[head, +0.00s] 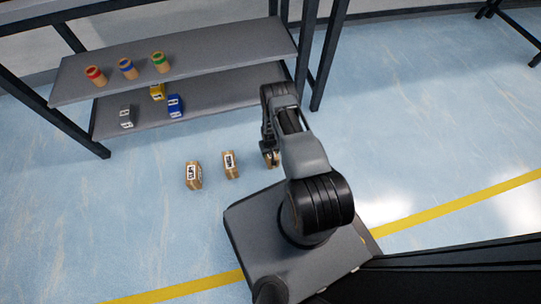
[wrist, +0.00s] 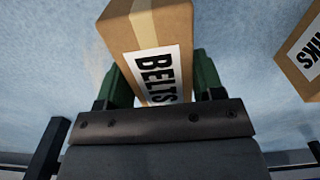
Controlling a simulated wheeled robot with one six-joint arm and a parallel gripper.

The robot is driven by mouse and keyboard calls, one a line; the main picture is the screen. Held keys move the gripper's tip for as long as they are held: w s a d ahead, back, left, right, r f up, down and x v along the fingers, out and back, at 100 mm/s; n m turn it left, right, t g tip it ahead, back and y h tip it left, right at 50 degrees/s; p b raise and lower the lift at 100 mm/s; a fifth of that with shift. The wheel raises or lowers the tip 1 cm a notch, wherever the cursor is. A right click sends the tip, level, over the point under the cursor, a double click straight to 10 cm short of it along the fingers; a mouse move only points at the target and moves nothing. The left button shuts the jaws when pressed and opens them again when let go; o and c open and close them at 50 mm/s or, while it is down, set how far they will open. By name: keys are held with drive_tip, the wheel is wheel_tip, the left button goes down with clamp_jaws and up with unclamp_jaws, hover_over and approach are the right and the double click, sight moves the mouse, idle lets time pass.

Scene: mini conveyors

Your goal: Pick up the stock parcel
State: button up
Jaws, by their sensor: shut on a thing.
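My gripper (wrist: 162,88) is shut on a brown cardboard parcel (wrist: 150,25) with a white label reading "BELTS". The green fingers sit on either side of the parcel in the wrist view. In the head view my gripper (head: 270,152) points down beside the shelf, and the parcel (head: 273,158) shows only as a small brown patch at its tip. I cannot tell whether the parcel touches the floor. Another brown parcel (wrist: 297,52), its label partly reading "NKS", lies apart to the right in the wrist view.
Two labelled brown parcels, one nearer the gripper (head: 230,166) and one farther left (head: 193,176), stand on the blue floor. A two-level grey shelf (head: 215,52) holds three ringed cylinders above and grey, yellow and blue boxes below. Floor at the right is clear.

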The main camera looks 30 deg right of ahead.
drive_tip(key=shift+c, duration=1.4)
